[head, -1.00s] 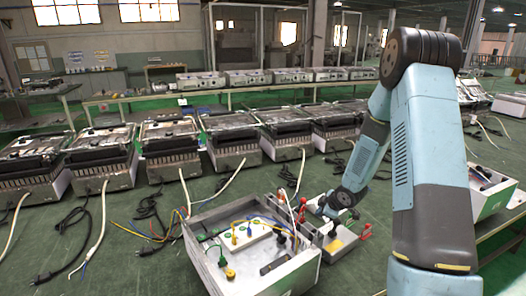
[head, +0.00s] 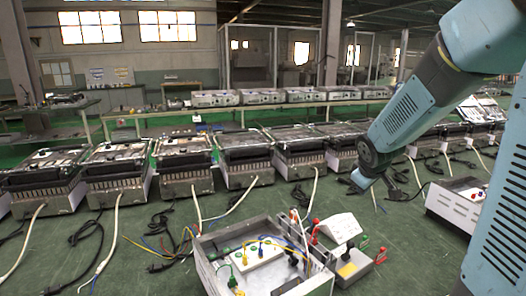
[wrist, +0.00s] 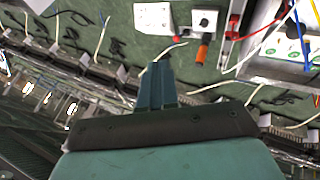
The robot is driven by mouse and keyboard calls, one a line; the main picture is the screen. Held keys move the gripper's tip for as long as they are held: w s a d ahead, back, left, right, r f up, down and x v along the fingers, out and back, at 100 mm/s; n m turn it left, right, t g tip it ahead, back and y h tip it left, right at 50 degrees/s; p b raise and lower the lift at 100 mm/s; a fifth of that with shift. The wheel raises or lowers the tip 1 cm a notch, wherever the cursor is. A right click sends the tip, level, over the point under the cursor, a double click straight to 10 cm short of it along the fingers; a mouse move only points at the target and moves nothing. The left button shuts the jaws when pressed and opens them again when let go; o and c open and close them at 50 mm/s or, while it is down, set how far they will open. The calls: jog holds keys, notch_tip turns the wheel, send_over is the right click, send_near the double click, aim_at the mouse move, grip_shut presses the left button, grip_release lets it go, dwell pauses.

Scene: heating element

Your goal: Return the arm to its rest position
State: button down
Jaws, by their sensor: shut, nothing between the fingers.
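My gripper (wrist: 157,75) shows in the wrist view with its blue-grey fingers together and nothing between them. In the head view my arm comes in from the right and bends down to a dark joint. The lower end of the arm is clear of the open metal box (head: 210,272), up and to its right. The box holds a white panel with coloured plugs and wires. It also shows at the right of the wrist view (wrist: 265,70).
Another white unit (head: 455,208) is at the right. A row of heaters (head: 183,162) and loose cables lie behind. Green floor is clear at front right.

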jog(key=s+a+r+m, duration=0.2)
jog(key=s+r, duration=0.1)
jog(key=s, duration=0.5)
jog(key=s+a+r+m+y, duration=0.1)
jog(key=s+r, duration=0.3)
jog(key=s, duration=0.4)
jog(key=s+a+r+m+g+y, duration=0.1)
jog(key=s+a+r+m, duration=0.2)
jog(key=s, duration=0.6)
jog(key=shift+r+m, duration=0.3)
jog(key=shift+r, duration=0.05)
dwell(0.5)
